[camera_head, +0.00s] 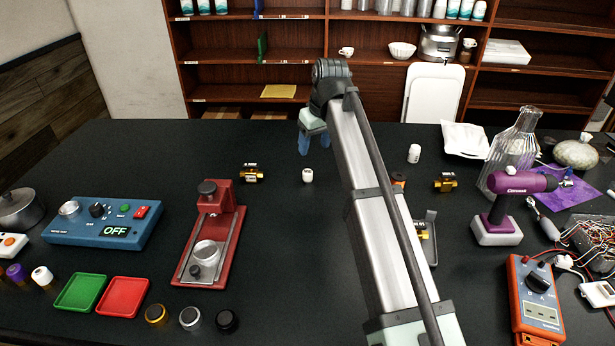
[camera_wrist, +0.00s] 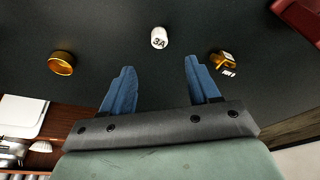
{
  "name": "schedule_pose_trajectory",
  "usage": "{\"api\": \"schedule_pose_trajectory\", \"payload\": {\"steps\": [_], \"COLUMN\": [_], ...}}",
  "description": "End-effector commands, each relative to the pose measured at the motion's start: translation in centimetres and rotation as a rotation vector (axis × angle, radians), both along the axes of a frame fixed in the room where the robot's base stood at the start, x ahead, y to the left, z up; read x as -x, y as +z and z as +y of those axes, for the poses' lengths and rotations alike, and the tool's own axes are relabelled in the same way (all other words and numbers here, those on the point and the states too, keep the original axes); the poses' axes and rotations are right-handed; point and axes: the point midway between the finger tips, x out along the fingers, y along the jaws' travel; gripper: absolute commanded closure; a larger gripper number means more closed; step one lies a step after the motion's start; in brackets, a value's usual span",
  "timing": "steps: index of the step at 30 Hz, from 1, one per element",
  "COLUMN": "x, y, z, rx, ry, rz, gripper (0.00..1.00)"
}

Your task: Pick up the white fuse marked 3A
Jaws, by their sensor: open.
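The white fuse marked 3A (camera_wrist: 159,38) stands on the black table, apart from and a little ahead of my fingertips in the wrist view, roughly centred between them. In the head view the small white fuse (camera_head: 307,175) stands just below my gripper (camera_head: 316,148). My gripper's blue fingers (camera_wrist: 158,78) are spread open with nothing between them. In the head view my arm covers part of the table to the right of the fuse.
A gold component (camera_head: 251,173) lies left of the fuse, and another gold part (camera_head: 445,182) lies right of my arm. A red fixture (camera_head: 212,235) and a blue OFF-display box (camera_head: 103,223) stand left. The table's front middle is clear.

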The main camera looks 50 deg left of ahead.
Motion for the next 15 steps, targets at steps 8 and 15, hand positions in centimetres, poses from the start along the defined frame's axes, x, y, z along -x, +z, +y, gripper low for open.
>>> {"api": "schedule_pose_trajectory", "payload": {"steps": [8, 15], "x": [-0.3, -0.4], "y": [-4.5, -7.1], "z": [1.2, 1.9], "rx": [0.001, -0.001], "ry": [-0.002, -0.004], "rz": [0.0, -0.002], "gripper": [0.39, 0.39]}}
